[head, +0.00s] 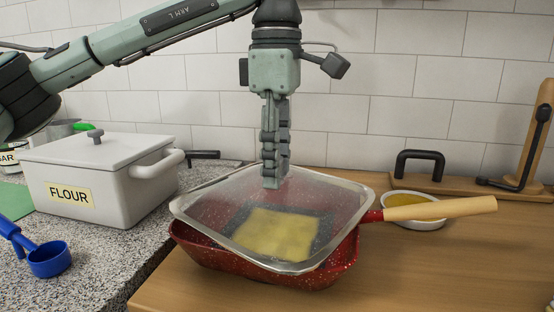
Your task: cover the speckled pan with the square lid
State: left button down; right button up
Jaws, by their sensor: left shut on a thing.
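The speckled pan (345,262) is red with light flecks and stands on the wooden counter, its pale wooden handle (440,208) pointing right. Something yellow shows inside it through the glass. The square lid (205,200) is clear glass with a metal rim. It lies over the pan, turned and tilted relative to it, with its left corner raised past the pan's edge; I cannot tell where it touches the rim. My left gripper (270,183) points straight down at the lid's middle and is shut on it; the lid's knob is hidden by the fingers. My right gripper is not in view.
A white flour box (125,205) with a lid stands left on the speckled stone counter, with a blue measuring scoop (48,258) in front. A small white bowl of yellow contents (405,222) sits behind the pan handle. The wooden counter (450,275) is clear at front right.

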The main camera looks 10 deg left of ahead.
pick_arm(q)
jog(key=shift+s+d+f, duration=0.1)
jog(key=shift+s+f, duration=0.05)
jog(key=shift+f, duration=0.4)
dwell(0.4)
jog(key=c, duration=0.8)
grip_release()
jog(key=shift+r, duration=0.1)
jog(key=shift+r, duration=0.25)
notch_tip(320, 180, up, 12)
jog(key=shift+f, duration=0.15)
